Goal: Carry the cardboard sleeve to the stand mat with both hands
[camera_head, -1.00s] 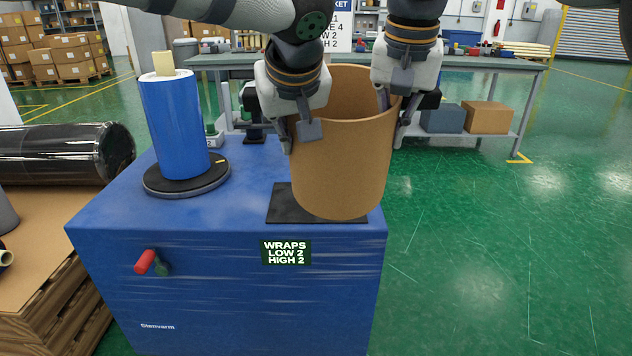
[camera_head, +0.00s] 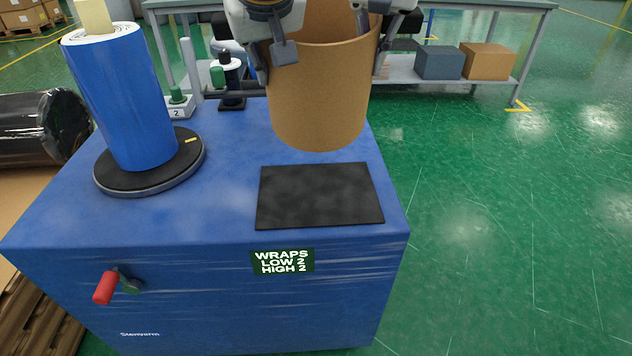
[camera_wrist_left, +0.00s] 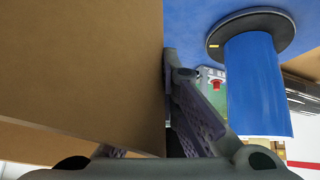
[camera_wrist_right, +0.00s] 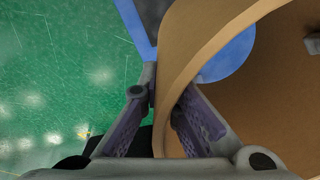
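The cardboard sleeve (camera_head: 318,100), a wide brown open tube, is held upright above the blue machine top. In the head view its lower edge appears just beyond the black stand mat (camera_head: 320,195), which is bare and fully visible. My left gripper (camera_head: 271,62) is shut on the sleeve's left wall; in the left wrist view the cardboard (camera_wrist_left: 80,70) hides most of one finger. My right gripper (camera_head: 371,42) is shut on the right wall; in the right wrist view the sleeve's rim (camera_wrist_right: 180,75) passes between its fingers.
A blue wrapped roll (camera_head: 120,95) stands on a round black turntable (camera_head: 150,180) at the left. A green-capped post (camera_head: 228,80) stands behind. A red handle (camera_head: 105,288) sticks out in front. A grey bench (camera_head: 525,60) stands beyond; open green floor lies right.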

